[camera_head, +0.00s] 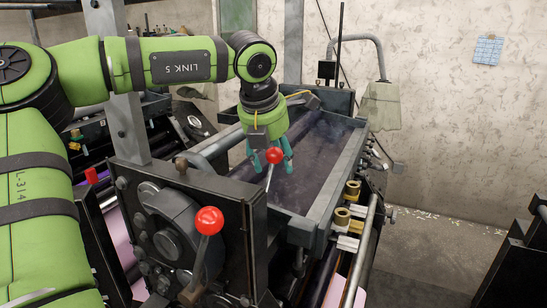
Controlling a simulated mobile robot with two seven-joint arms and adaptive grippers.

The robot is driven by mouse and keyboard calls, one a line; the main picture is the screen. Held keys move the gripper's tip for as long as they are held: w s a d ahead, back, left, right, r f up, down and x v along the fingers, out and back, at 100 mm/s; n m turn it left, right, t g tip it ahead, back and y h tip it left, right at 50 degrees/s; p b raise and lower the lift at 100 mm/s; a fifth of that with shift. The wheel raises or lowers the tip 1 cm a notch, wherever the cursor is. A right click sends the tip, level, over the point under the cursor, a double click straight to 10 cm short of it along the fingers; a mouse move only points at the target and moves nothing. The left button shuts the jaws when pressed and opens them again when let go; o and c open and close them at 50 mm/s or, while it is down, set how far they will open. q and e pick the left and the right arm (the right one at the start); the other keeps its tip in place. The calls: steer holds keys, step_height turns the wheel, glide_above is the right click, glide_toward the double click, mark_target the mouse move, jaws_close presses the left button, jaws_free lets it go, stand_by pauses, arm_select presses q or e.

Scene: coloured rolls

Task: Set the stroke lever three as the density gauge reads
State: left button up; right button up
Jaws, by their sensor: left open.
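My left gripper (271,167) hangs from the green arm with its teal fingers pointing down and open. A lever with a red ball knob (274,156) stands in front of the fingers in the picture; I cannot tell whether they touch it. A second lever with a larger red knob (209,221) stands nearer, on the dark machine side. I cannot tell which lever is number three. No density gauge reading is legible in this view. My right gripper is out of view.
A grey-rimmed trough (337,183) of dark liquid lies behind and under the gripper. A dark side plate (258,232) and brass fittings (342,216) flank it. A thin black upright rod (338,45) stands behind.

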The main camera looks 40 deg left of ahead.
arm_select(q)
steer(key=v, duration=1.1)
steer(key=shift+s+r, duration=0.2)
steer(key=shift+r, duration=0.1)
steer(key=shift+d, duration=0.1)
